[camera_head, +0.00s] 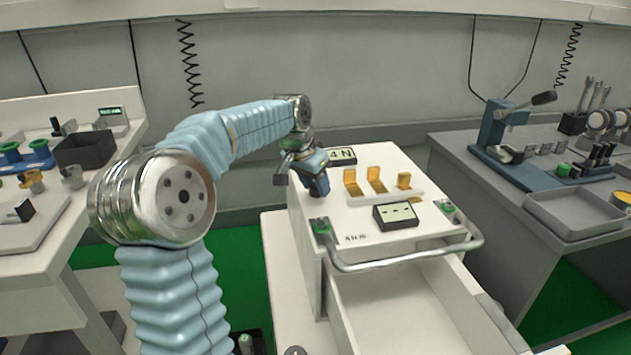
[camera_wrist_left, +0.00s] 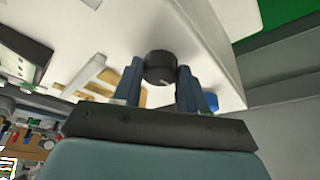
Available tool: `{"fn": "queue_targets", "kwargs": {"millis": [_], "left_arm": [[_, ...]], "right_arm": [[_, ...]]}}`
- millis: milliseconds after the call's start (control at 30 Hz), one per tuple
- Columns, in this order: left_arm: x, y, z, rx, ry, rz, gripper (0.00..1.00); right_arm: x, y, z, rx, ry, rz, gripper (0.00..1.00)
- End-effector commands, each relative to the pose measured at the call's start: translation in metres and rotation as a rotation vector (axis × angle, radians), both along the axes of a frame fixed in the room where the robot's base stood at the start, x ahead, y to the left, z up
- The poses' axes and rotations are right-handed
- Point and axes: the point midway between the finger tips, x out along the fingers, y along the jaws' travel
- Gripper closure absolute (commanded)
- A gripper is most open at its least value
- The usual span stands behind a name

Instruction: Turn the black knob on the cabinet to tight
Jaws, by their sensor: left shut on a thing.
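The white cabinet (camera_head: 365,228) stands in the middle of the head view, with its top facing me. The black knob (camera_wrist_left: 160,66) shows in the left wrist view as a short round cap with a light mark, between the two blue fingers. My left gripper (camera_wrist_left: 161,80) is shut on the black knob, a finger on each side. In the head view the left gripper (camera_head: 316,182) reaches down at the cabinet top's back left corner, and the knob is hidden behind it. My right gripper is not in view.
An open drawer (camera_head: 420,320) and a bent metal handle (camera_head: 400,262) are at the cabinet's front. Benches with equipment stand left (camera_head: 50,275) and right (camera_head: 500,205).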

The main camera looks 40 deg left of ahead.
Motion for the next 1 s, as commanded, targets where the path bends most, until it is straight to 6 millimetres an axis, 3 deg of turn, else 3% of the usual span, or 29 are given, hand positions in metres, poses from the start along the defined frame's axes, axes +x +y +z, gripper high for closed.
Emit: {"fn": "queue_targets", "kwargs": {"millis": [733,767,900,1000], "left_arm": [[-0.0001,0.0012,0.0002,0.002,0.001,-0.09,0.89],[0.0,0.0011,0.0001,0.002,0.001,-0.09,0.55],[0.0,0.0011,0.0001,0.002,0.001,-0.09,0.34],[-0.0001,0.001,0.0,0.0,0.001,-0.09,0.33]], "right_arm": [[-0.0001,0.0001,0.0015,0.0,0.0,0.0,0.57],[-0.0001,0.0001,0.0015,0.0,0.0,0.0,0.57],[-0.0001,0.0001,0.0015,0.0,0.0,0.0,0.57],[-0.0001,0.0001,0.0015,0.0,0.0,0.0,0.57]]}}
